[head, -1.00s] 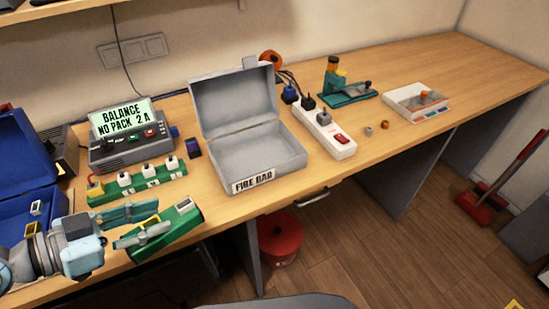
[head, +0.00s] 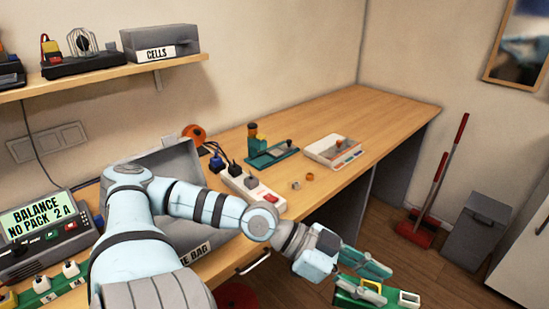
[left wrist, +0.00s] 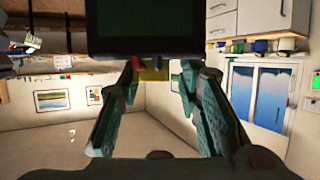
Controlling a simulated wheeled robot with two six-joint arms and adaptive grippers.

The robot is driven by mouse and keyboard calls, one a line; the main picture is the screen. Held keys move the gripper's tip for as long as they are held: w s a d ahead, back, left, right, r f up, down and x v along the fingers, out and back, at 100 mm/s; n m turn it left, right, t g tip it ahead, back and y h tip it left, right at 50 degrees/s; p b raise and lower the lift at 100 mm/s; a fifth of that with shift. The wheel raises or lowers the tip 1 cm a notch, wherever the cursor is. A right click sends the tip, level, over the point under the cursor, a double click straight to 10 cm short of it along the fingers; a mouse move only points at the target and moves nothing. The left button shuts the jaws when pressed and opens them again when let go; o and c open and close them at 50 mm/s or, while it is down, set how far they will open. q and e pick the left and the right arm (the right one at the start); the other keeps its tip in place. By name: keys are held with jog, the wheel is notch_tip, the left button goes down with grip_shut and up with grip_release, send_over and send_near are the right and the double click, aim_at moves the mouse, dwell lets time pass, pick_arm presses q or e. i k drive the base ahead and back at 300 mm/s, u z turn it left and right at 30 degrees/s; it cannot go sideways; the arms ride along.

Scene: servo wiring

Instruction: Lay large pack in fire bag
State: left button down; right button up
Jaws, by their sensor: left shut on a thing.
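The large pack (head: 407,298) is a green block with a yellow loop and a white end. My left gripper (head: 376,284) is shut on it and holds it out over the floor, in front of the bench and well to the right of the fire bag. In the left wrist view, a dark block (left wrist: 143,25) fills the top centre above the teal fingers (left wrist: 160,100). The fire bag (head: 183,155) is a grey open box with its lid up. My left arm crosses in front of it and hides most of its inside and part of its label. My right gripper is out of view.
A white power strip (head: 250,188) with plugs stands beside the bag. A teal press (head: 270,156) and a white tray (head: 333,150) stand farther right. The balance charger (head: 45,232) is at left. The bench's far right is clear.

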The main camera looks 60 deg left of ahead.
aim_at(191, 235)
jog(key=z, duration=0.4)
jog(key=k, duration=1.15)
jog(key=u, duration=0.9)
